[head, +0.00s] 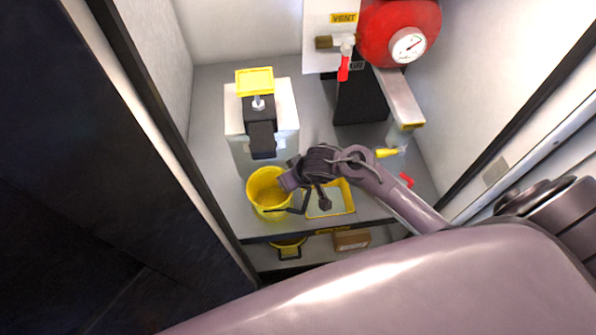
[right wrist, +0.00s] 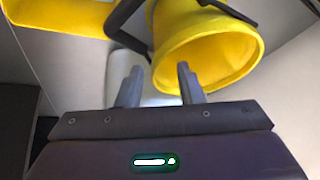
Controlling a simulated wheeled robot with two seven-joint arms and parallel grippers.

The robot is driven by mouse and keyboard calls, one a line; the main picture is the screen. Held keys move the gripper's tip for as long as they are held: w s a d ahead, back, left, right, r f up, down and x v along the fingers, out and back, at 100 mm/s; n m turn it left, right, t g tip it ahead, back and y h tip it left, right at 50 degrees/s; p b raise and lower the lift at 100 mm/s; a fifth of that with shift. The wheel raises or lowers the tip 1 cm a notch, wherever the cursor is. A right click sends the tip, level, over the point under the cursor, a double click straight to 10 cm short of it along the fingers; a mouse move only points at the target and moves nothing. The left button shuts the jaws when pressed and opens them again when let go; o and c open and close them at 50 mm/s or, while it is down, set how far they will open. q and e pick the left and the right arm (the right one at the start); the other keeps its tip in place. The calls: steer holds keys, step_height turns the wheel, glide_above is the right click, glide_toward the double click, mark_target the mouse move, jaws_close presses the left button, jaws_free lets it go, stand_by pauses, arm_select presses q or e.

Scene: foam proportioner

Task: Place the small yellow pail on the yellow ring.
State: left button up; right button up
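A yellow pail (head: 262,198) with a dark bail handle stands upright near the shelf's front edge; in the right wrist view its open mouth (right wrist: 215,55) faces my gripper. My right gripper (head: 287,184) is at the pail's right rim. In the right wrist view its fingers (right wrist: 158,86) are apart: one overlaps the pail's mouth and the other is outside the rim. Contact cannot be told. Another small yellow pail-like thing (head: 288,243) sits on the lower level, partly hidden by the shelf edge. No round yellow ring can be clearly made out. My left gripper is out of view.
A white box (head: 282,122) with a black and yellow top stands behind the pail. A red tank (head: 383,38) is at the back right. A brown box (head: 351,240) sits below.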

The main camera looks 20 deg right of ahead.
steer(key=p+v, duration=0.1)
steer(key=v, duration=0.6)
steer(key=shift+p, duration=0.35)
steer(key=shift+f, duration=0.1)
